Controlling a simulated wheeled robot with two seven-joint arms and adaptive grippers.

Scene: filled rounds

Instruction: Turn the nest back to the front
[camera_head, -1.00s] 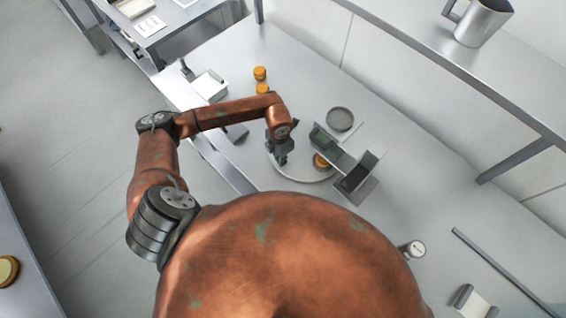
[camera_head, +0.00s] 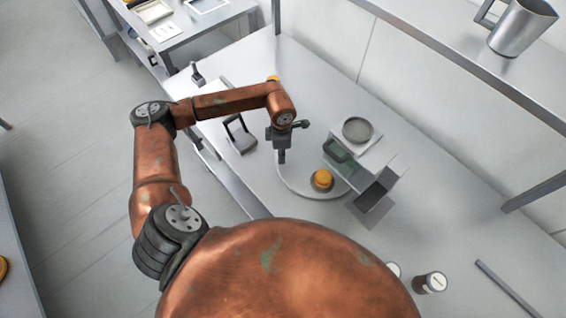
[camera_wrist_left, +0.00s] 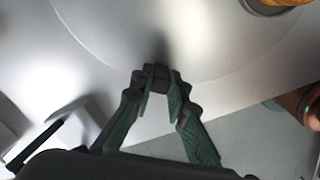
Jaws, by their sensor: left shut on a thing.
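A pale round turntable (camera_head: 297,188) lies on the grey bench. A dark ring-shaped nest (camera_head: 316,186) with an orange-yellow round (camera_head: 323,177) in it sits on the turntable's right part, beside a grey stand. The nest (camera_wrist_left: 262,8) also shows at the top right edge of the left wrist view. My left gripper (camera_head: 282,158) points down at the turntable's left side, apart from the nest. In the left wrist view its fingertips (camera_wrist_left: 156,76) are closed together over the turntable, on a small peg that they mostly hide. My right gripper is out of view.
A grey stand with an open bin (camera_head: 374,200) and a round-topped scale (camera_head: 357,130) stand close right of the turntable. A dark-framed holder (camera_head: 240,134) is at left. A jar (camera_head: 430,283) stands front right. A metal jug (camera_head: 522,27) is on the shelf.

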